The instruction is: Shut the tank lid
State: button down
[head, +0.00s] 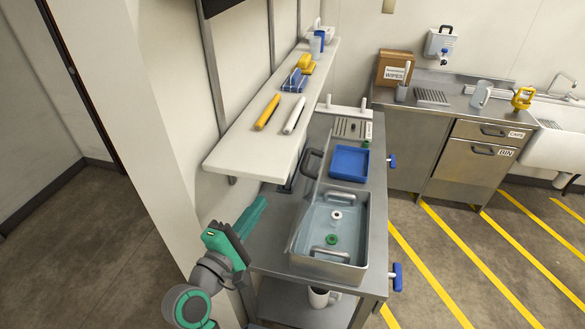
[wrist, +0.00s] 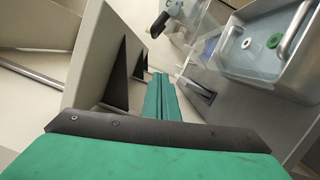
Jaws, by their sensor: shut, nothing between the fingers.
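The steel tank (head: 358,238) sits on the steel cart, open at the top, with a white and a green round fitting inside. Its clear lid (head: 308,205) stands raised along the tank's left side, with a dark handle (head: 312,163) on it. In the wrist view the tank (wrist: 262,77) is at the upper right and the clear lid (wrist: 207,50) is left of it. My gripper (head: 262,202) is shut and empty, left of the lid and apart from it, near the wall. Its green fingers (wrist: 160,78) lie together in the wrist view.
A blue tray (head: 349,162) lies behind the tank. A mug (head: 320,298) stands on the cart's lower shelf. Striped floor right of the cart is clear.

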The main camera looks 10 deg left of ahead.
jog(key=w+d+r, duration=0.3)
jog(key=w+d, duration=0.2)
jog(key=w, duration=0.5)
jog(key=shift+d+r, duration=0.35)
